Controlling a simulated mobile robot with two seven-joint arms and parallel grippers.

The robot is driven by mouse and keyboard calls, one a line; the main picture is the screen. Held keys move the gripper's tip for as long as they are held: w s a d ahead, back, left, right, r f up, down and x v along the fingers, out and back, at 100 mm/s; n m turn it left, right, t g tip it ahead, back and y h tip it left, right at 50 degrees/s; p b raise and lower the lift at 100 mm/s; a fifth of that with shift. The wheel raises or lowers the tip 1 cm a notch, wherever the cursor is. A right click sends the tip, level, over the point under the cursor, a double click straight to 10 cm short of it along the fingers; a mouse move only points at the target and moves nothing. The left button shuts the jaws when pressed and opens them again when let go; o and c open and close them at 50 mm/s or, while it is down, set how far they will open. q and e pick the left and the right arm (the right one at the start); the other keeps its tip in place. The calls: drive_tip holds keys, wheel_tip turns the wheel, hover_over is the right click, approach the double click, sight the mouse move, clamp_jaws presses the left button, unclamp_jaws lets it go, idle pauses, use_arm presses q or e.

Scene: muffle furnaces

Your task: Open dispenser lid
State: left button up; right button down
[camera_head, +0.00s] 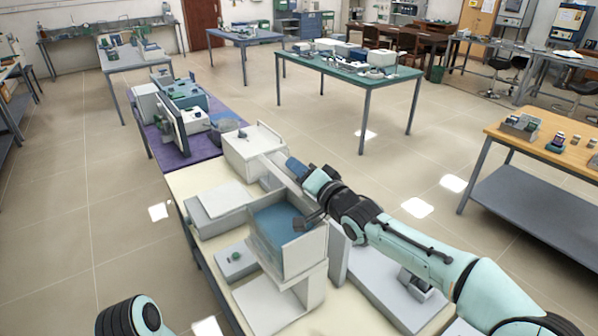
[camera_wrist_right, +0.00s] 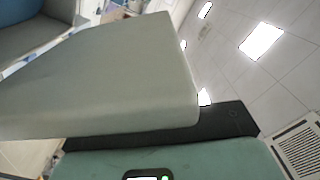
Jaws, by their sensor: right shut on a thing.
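A pale box-shaped dispenser (camera_head: 305,256) with a blue inside (camera_head: 275,218) stands on the near table. My right gripper (camera_head: 309,221) reaches its upper edge from the right, and its dark fingers are small here. In the right wrist view a thick, pale grey panel (camera_wrist_right: 110,80) fills the left and middle, tilted, with a black finger (camera_wrist_right: 165,137) along its lower edge. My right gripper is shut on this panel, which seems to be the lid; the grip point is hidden. A blue surface shows behind it at the upper left. My left gripper is out of view.
A white box (camera_head: 252,152) stands behind the dispenser, and a flat pale slab (camera_head: 220,200) lies to its left. A grey-white unit (camera_head: 385,290) stands at the right under my arm. A purple-topped table (camera_head: 170,150) with equipment adjoins behind.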

drive_tip(key=w+d+m, duration=0.5)
drive_tip(key=d+m, duration=0.3)
drive_tip(key=shift+w+f+m, duration=0.2)
drive_tip(key=shift+w+m, duration=0.1)
idle(0.5)
drive_tip(key=c, duration=1.1)
unclamp_jaws()
drive_tip(key=shift+a+r, duration=0.1)
drive_tip(key=shift+a, duration=0.05)
